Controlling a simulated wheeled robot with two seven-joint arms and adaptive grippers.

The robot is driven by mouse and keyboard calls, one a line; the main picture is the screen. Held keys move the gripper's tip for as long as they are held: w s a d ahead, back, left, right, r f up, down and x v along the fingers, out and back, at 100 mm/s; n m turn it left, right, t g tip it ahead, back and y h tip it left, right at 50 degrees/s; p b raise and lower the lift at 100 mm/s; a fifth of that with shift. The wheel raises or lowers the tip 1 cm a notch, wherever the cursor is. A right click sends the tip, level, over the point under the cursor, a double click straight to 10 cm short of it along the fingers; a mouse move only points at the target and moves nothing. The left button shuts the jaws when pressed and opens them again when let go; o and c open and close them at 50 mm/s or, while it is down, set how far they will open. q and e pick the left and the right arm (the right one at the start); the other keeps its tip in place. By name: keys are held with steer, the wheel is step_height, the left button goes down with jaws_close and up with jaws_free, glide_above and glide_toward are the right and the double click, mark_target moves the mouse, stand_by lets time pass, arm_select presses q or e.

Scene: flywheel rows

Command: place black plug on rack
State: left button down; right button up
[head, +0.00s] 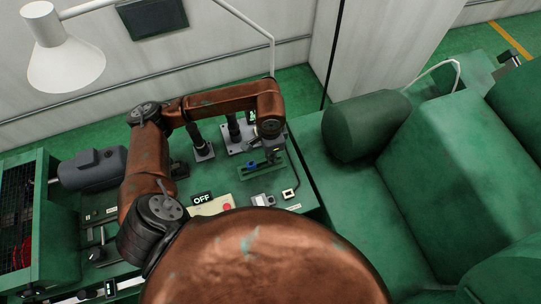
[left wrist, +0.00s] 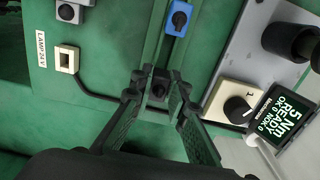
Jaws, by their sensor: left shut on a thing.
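The black plug (left wrist: 160,84) is between the fingertips of my left gripper (left wrist: 157,82), which is shut on it. In the head view the left gripper (head: 273,150) points down over the green rack (head: 262,171), near its right end. The plug is hard to make out there. The rack also shows in the left wrist view (left wrist: 160,45), with the blue plug (left wrist: 178,18) on it, apart from the black plug. The blue plug is also in the head view (head: 252,167). I cannot tell whether the black plug touches the rack. My right gripper is not in view.
A cream socket (left wrist: 67,60) labelled LAMP 24V has a black cable running toward my gripper. A cream knob switch (left wrist: 235,103) and a torque display (left wrist: 280,115) are close on the right. A green seat (head: 355,185) stands right of the bench.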

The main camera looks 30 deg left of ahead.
arm_select(q)
steer(key=shift+f+b, duration=0.3)
steer(key=c, duration=1.8)
jaws_free()
steer(key=shift+r, duration=0.1)
step_height(320, 180, up, 12)
